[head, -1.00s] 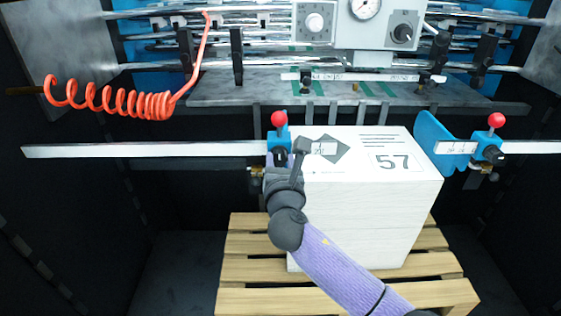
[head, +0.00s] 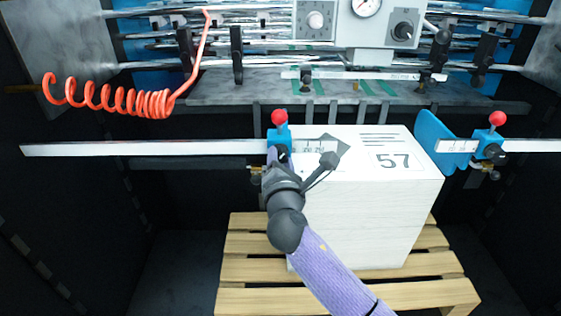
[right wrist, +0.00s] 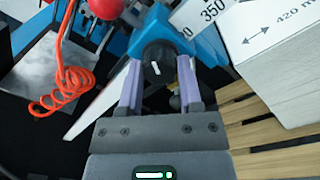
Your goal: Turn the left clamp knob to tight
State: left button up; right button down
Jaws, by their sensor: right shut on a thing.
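The left clamp is a blue block (head: 279,133) with a red ball on top, on the left metal bar beside the white stack. Its black round knob (right wrist: 157,64) carries a short white mark and faces the right wrist camera. My right gripper (right wrist: 160,82) is shut on this knob, with one purple finger on each side of it. In the head view my right gripper (head: 279,160) reaches up to the front of the clamp and hides most of the knob. The knob's tight marking cannot be read. My left gripper is not in view.
The white stack (head: 357,220) marked 57 stands on a wooden pallet (head: 240,247), just right of my arm. The right clamp (head: 487,150) sits beyond it. A coiled orange hose (head: 110,100) hangs at the left. The machine's panel (head: 385,30) is behind.

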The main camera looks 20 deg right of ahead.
jog(key=m+b, duration=0.1)
jog(key=m, duration=0.3)
jog(key=shift+f, duration=0.2)
jog(key=m+b, duration=0.1)
jog(key=m, duration=0.3)
jog(key=shift+m+h, duration=0.3)
jog(key=shift+m+b, duration=0.45)
jog(key=shift+m, duration=1.15)
jog(key=shift+c, duration=1.3)
grip_release()
jog(key=shift+r, duration=0.1)
